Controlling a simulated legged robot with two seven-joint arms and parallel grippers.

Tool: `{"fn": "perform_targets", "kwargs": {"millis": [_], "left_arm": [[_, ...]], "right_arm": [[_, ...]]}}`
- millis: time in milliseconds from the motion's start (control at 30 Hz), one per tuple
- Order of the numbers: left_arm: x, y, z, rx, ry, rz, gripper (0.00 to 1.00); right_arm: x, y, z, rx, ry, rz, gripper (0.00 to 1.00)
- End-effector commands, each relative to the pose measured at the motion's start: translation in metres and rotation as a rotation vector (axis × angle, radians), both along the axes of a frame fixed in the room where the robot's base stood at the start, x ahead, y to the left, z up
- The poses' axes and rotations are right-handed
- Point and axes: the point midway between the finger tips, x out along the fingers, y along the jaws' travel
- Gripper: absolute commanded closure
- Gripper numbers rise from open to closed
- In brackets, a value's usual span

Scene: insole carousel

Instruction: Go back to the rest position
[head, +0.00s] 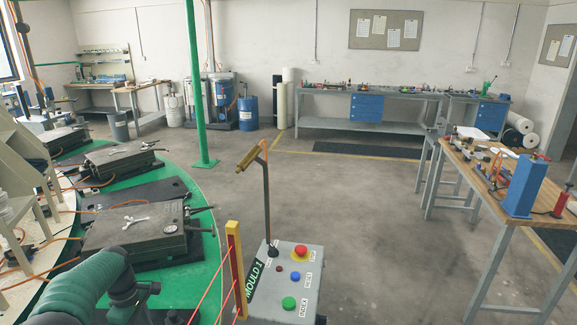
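Part of my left arm, with a dark green sleeve and dark joints, shows at the bottom left, in front of the green carousel table (202,262). No gripper fingers can be made out on it. My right arm and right gripper are not in view. On the carousel, a closed grey mould (112,228) with a pale wing-shaped handle on its lid lies nearest. Another grey mould (118,160) sits behind it. Right of the carousel stands a grey control box (262,305) labelled MOULD 1, with a red button (300,251), a blue button (295,276) and a green button (289,302).
A yellow post (235,262) with red lines stands between the carousel and the control box. A thin stand with a brass nozzle (248,158) rises behind the box. A green pole (196,90) stands farther back. A wooden workbench (485,205) is at right. Floor between is clear.

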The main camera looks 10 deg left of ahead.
Motion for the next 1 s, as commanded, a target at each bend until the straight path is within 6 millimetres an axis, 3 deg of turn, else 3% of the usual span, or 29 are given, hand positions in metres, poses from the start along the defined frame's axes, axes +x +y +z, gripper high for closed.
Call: {"fn": "perform_targets", "kwargs": {"millis": [367, 567, 667, 833, 900, 1000], "left_arm": [[-0.008, -0.066, 0.01, 0.03, -0.04, -0.333, 0.5], [-0.033, -0.122, 0.016, 0.06, -0.078, -0.628, 0.5], [-0.055, -0.156, 0.017, 0.082, -0.103, -0.823, 0.5], [-0.122, -0.22, 0.013, 0.137, -0.16, -1.254, 0.5], [-0.151, -0.238, 0.009, 0.159, -0.179, -1.406, 0.5], [-0.173, -0.249, 0.005, 0.178, -0.195, -1.521, 0.5]], "right_arm": [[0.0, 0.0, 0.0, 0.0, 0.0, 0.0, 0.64], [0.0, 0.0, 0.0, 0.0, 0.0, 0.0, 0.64], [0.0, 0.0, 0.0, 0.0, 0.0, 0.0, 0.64], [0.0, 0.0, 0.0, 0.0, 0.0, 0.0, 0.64], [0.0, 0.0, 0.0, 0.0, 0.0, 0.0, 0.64], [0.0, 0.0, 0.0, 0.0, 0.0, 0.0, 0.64]]}}
